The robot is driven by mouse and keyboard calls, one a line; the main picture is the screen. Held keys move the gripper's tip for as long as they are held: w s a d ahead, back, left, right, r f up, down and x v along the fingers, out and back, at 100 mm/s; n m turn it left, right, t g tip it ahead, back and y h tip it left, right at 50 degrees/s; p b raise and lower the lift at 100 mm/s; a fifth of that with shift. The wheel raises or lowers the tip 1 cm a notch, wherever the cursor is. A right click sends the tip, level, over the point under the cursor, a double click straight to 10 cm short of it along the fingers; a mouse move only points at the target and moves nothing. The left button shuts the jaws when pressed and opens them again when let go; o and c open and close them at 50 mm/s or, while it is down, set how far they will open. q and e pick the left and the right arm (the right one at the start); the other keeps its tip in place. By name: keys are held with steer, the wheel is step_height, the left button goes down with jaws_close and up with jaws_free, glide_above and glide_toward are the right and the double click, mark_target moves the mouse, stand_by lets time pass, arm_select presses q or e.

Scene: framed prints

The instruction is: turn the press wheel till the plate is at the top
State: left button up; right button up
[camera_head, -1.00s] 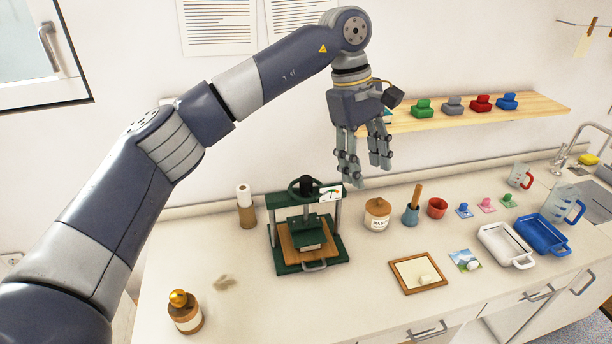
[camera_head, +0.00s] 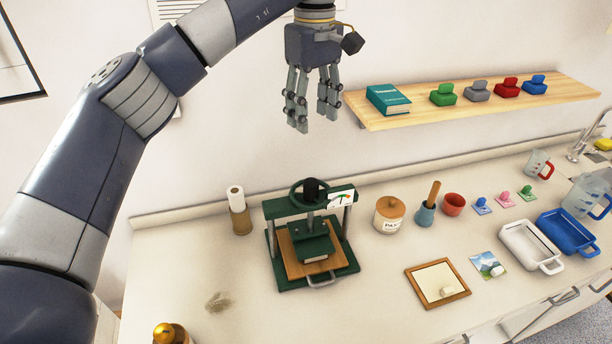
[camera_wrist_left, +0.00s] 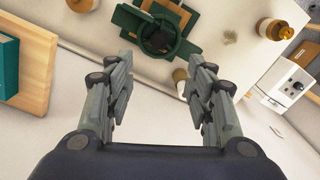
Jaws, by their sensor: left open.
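The green press (camera_head: 306,245) stands on the counter. Its dark green wheel (camera_head: 299,196) lies flat at the top around a black knob. The green plate (camera_head: 313,238) hangs below the crossbar, over a brown board; whether it touches what lies under it I cannot tell. A small gauge card (camera_head: 341,199) sits at the crossbar's right. My left gripper (camera_head: 315,112) is open and empty, pointing down, above the wheel. In the left wrist view the wheel (camera_wrist_left: 159,37) shows beyond and between the open fingers (camera_wrist_left: 160,80). My right gripper is not in view.
A wooden shelf (camera_head: 480,98) with a teal book (camera_head: 387,99) and several coloured blocks is on the wall, right of my gripper. The counter's front left is mostly clear.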

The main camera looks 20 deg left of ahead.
arm_select(q)
steer(key=b, duration=0.6)
glide_above(311, 181)
step_height(311, 181, down, 6)
steer(key=shift+w+f, duration=0.1)
steer(key=shift+f, duration=0.85)
step_height(311, 181, down, 8)
steer(key=shift+p, duration=0.75)
steer(key=shift+f, duration=0.7)
steer(key=c, duration=1.1)
